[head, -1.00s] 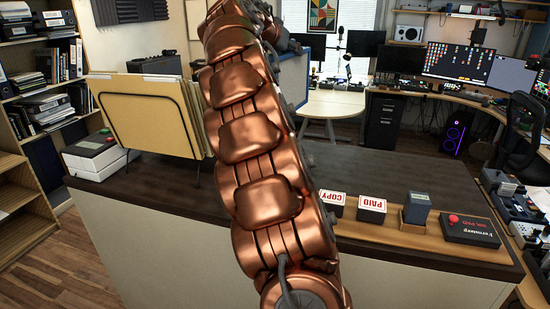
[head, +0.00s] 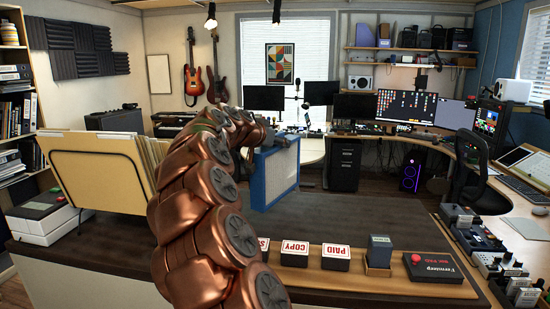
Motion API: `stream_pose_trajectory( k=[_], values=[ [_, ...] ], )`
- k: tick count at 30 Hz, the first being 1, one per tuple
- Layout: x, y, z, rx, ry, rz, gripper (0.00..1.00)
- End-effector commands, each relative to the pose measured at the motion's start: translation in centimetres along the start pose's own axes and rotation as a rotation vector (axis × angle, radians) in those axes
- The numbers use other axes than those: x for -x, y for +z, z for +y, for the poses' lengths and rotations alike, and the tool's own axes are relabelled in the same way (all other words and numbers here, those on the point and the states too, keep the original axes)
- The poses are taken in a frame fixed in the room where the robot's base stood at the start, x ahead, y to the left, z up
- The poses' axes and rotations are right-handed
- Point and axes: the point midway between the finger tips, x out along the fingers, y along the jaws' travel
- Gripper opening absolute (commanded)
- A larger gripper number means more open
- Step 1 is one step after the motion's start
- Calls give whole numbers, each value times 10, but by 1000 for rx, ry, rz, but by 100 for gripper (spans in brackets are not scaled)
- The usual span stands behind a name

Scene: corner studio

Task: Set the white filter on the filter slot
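The white filter, a flat panel with a pale face and a blue frame (head: 274,180), is near the far edge of the dark counter in the head view, upright and slightly angled. My gripper (head: 286,142) is at its top edge, small and dark, and appears shut on it; the fingertips are hard to make out. I cannot make out a filter slot.
The dark counter (head: 350,215) is mostly clear in the middle. Stamps, including a PAID stamp (head: 336,256), and a red-button ink pad (head: 432,268) line its front right. A folder rack (head: 97,178) and a white device (head: 50,218) stand at left.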

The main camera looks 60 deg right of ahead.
Motion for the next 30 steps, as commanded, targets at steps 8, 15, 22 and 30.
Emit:
stream_pose_trajectory(
  k=[8,15,22,30],
  values=[
    [-5,12,0,1,1,-1,0],
    [-13,32,0,3,3,-2,0],
    [-18,44,0,1,0,1,0],
    [-19,46,0,0,-1,1,0]
  ],
)
